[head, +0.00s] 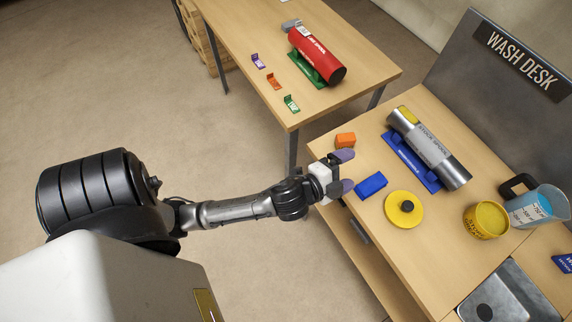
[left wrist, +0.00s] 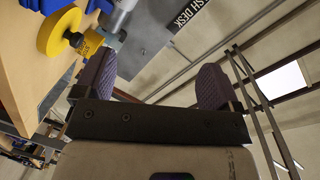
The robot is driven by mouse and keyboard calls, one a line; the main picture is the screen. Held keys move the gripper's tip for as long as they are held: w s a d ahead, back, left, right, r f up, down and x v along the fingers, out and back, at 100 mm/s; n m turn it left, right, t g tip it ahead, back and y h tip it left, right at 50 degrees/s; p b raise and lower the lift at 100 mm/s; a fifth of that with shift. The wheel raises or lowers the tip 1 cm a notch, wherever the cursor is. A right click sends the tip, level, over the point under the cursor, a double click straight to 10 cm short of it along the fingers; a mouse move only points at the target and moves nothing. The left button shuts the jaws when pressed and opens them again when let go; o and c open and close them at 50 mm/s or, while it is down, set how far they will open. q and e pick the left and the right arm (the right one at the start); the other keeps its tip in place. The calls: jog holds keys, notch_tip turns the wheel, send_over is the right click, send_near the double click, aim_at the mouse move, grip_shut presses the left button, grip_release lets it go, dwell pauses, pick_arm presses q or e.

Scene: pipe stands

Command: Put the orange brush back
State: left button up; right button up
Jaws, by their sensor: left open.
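An orange block (head: 345,140), which looks like the orange brush, lies on the wash desk (head: 330,148) near its left edge. A small orange holder (head: 273,82) stands on the far table between a purple holder (head: 258,61) and a green holder (head: 291,103). My left gripper (head: 346,171) is open with purple finger pads, at the desk's left edge, between the orange block and a blue block (head: 371,185). Nothing shows between its fingers in the left wrist view (left wrist: 158,82). My right gripper is not in view.
A steel spool (head: 430,147) on a blue stand, a yellow disc with a black knob (head: 404,209), a yellow tub (head: 486,219) and a blue-filled jug (head: 535,205) stand on the desk. A red spool (head: 316,54) lies on a green stand on the far table.

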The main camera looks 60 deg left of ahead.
pick_arm(q)
jog(key=s+f+n+g, duration=0.5)
jog(key=s+f+g, duration=0.1)
jog(key=s, duration=0.4)
jog(key=s+f+n+g+h, duration=0.1)
jog(key=s+f+n+g, duration=0.3)
jog(key=s, duration=0.7)
jog(key=f+g, duration=0.1)
jog(key=g, duration=0.1)
jog(key=shift+s+f+n+g, duration=0.25)
jog(key=shift+f+n+g, duration=0.15)
